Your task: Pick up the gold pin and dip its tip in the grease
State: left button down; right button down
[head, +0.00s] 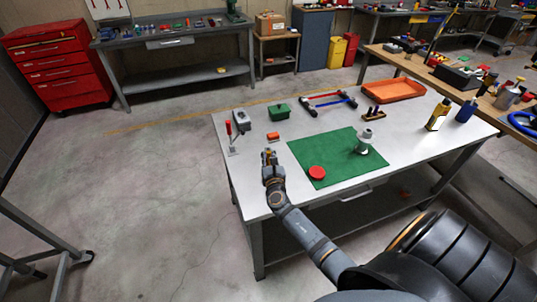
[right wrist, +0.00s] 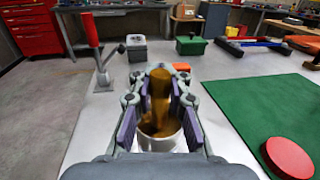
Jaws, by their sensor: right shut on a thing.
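My right gripper (head: 269,158) is over the left part of the white table. It is shut on the gold pin, which stands upright between the purple-padded fingers in the right wrist view (right wrist: 160,92). Below the pin is a white round pot (right wrist: 158,143) with brown stuff in it, which looks like the grease. The pin's lower end overlaps the pot's mouth in that view, and I cannot tell whether it touches the grease. The pot is hidden by my gripper in the head view. My left gripper is not in view.
A toggle clamp with a red handle (head: 231,140) stands left of my gripper. An orange-red block (head: 273,136) lies behind it. A green mat (head: 330,148) to the right bears a red disc (head: 317,173) and a grey stand (head: 363,145). An orange tray (head: 394,91) lies farther back.

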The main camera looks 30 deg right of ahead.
aim_at(269, 151)
jog(key=shift+f, duration=0.1)
jog(key=shift+f+b, duration=0.55)
dwell(1.4)
notch_tip(269, 151, up, 7)
jog(key=p, duration=0.6)
jog(key=shift+r+p, duration=0.2)
jog(key=shift+p, duration=0.1)
dwell(0.4)
